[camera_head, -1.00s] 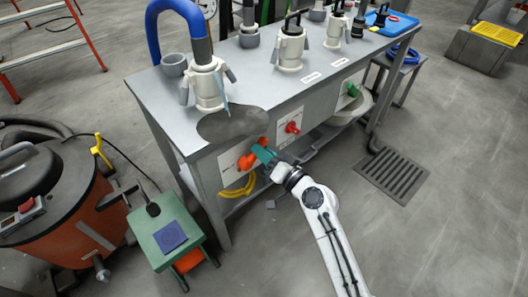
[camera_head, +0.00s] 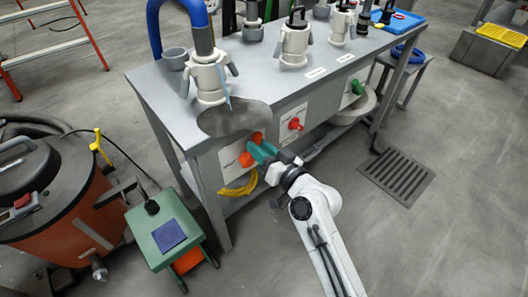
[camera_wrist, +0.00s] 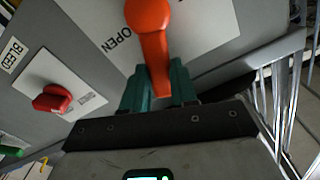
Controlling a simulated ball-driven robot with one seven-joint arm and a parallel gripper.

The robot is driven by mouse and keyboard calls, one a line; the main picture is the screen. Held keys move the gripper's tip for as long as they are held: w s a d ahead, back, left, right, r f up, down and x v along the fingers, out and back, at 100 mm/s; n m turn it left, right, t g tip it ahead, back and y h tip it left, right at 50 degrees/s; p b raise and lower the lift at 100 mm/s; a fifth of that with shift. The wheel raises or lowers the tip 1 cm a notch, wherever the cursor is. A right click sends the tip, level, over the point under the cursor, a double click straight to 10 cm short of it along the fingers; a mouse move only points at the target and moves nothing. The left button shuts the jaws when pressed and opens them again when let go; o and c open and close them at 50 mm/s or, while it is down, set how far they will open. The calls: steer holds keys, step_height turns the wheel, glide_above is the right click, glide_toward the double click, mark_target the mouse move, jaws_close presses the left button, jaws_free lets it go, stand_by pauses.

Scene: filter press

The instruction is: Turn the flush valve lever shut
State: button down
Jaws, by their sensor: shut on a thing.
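The flush valve lever is orange (camera_wrist: 152,45), on a white plate marked OPEN on the front panel of the grey bench. Its round hub is at the top of the wrist view, and its handle runs down between my two teal fingers. My gripper (camera_wrist: 158,85) is shut on this handle, with one finger on each side. In the head view, orange parts of the lever (camera_head: 246,160) show beside my gripper (camera_head: 264,153) at the bench's near left end. The gripper hides part of the lever there.
A red lever (camera_head: 295,124), on a plate marked BLEED in the wrist view, and a green lever (camera_head: 357,88) are further along the panel. A yellow hose (camera_head: 240,187) lies below. A green stool (camera_head: 165,230) and orange drum (camera_head: 75,215) stand left.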

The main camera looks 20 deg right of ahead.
steer(key=a+n+b, duration=0.1)
steer(key=n, duration=0.1)
steer(key=a+n+b, duration=0.1)
steer(key=shift+s+n, duration=0.35)
steer(key=shift+n, duration=0.05)
steer(key=n+b, duration=0.1)
steer(key=a+n+b, duration=0.1)
steer(key=n, duration=0.1)
steer(key=shift+s+a+f+n+b, duration=0.1)
steer(key=shift+s+a+n+b, duration=0.2)
steer(key=n, duration=0.1)
steer(key=a+n+b, duration=0.1)
steer(key=n, duration=0.1)
steer(key=shift+s+a+f+b, duration=0.25)
steer(key=shift+a+f+b, duration=0.05)
steer(key=shift+f+b, duration=0.1)
steer(key=shift+s+a+f+n+b, duration=0.15)
steer(key=shift+a+n+b, duration=0.15)
steer(key=shift+n, duration=0.45)
steer(key=shift+a+f+n+b, duration=0.15)
steer(key=shift+n+b, duration=0.15)
steer(key=shift+n, duration=0.45)
steer(key=c, duration=0.9)
jaws_free()
steer(key=shift+r, duration=0.1)
steer(key=shift+s, duration=0.1)
steer(key=p+v, duration=0.2)
steer(key=v, duration=0.8)
steer(key=shift+s+d, duration=0.1)
steer(key=shift+s, duration=0.2)
